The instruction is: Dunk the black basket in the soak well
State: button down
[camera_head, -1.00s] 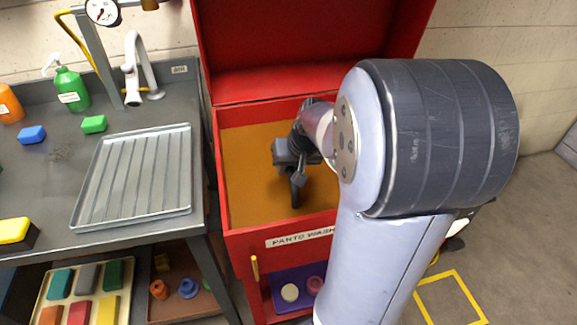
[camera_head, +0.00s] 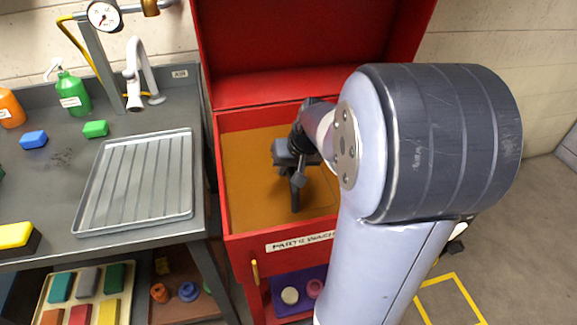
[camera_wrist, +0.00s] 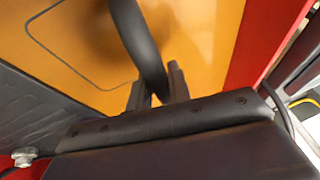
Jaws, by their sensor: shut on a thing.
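The soak well is the orange-brown liquid (camera_head: 245,180) inside the open red parts washer (camera_head: 225,215). My gripper (camera_head: 296,178) is low over the liquid, within the washer walls. In the wrist view, my gripper (camera_wrist: 158,88) is shut on a black curved handle (camera_wrist: 138,40), which I take to be the black basket's. The handle also shows below the gripper in the head view (camera_head: 295,198), reaching down to the liquid. A thin dark rounded outline shows on the liquid beside it, perhaps the basket's rim. The basket's body is hidden by the liquid.
The washer's raised red lid (camera_head: 310,50) stands behind the arm. To the left, a grey bench holds a ribbed metal tray (camera_head: 140,180), a green bottle (camera_head: 72,93) and a tap (camera_head: 135,75). A purple tray (camera_head: 300,292) sits below the washer's front.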

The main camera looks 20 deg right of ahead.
jog(key=shift+f+b, duration=0.6)
jog(key=shift+f, duration=0.25)
jog(key=shift+r+p, duration=1.45)
jog(key=shift+r, duration=0.4)
jog(key=shift+f+b, duration=1.6)
jog(key=shift+f, duration=0.25)
jog(key=shift+r, duration=0.1)
notch_tip(320, 180, up, 22)
jog(key=p, duration=1.7)
dwell(0.7)
